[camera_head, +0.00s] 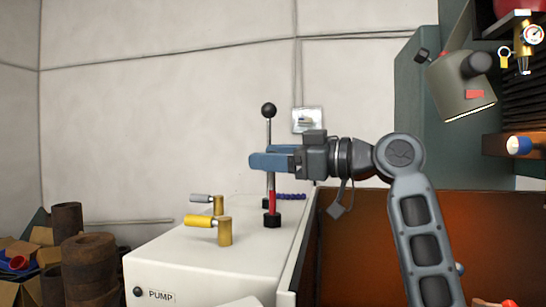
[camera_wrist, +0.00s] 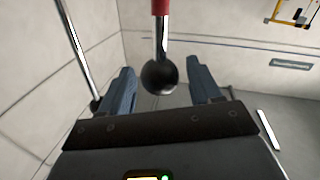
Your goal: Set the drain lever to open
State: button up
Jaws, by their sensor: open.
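An upright metal lever with a black ball knob (camera_head: 268,110) and a red lower sleeve (camera_head: 271,200) stands on the white pump cabinet (camera_head: 195,265). No drain label is readable, so I cannot tell for certain which control is the drain lever. My gripper (camera_head: 262,160) is open at the lever's rod, below the knob, with the near finger hiding part of the rod. In the wrist view a black ball knob (camera_wrist: 160,78) and red sleeve (camera_wrist: 161,7) show between my open fingers (camera_wrist: 158,72). I cannot tell whether they touch.
Two crank handles, one yellow (camera_head: 203,221) and one grey (camera_head: 200,197), stand on brass posts left of the lever. A green machine (camera_head: 415,100) with a lamp (camera_head: 462,85) stands at right. Stacked brown rings (camera_head: 90,265) are at lower left.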

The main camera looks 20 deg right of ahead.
jog(key=b+v, duration=0.1)
jog(key=v, duration=0.6)
jog(key=shift+s+d+b, duration=0.25)
jog(key=shift+s+b, duration=0.05)
jog(key=shift+b, duration=0.1)
jog(key=shift+s, duration=0.1)
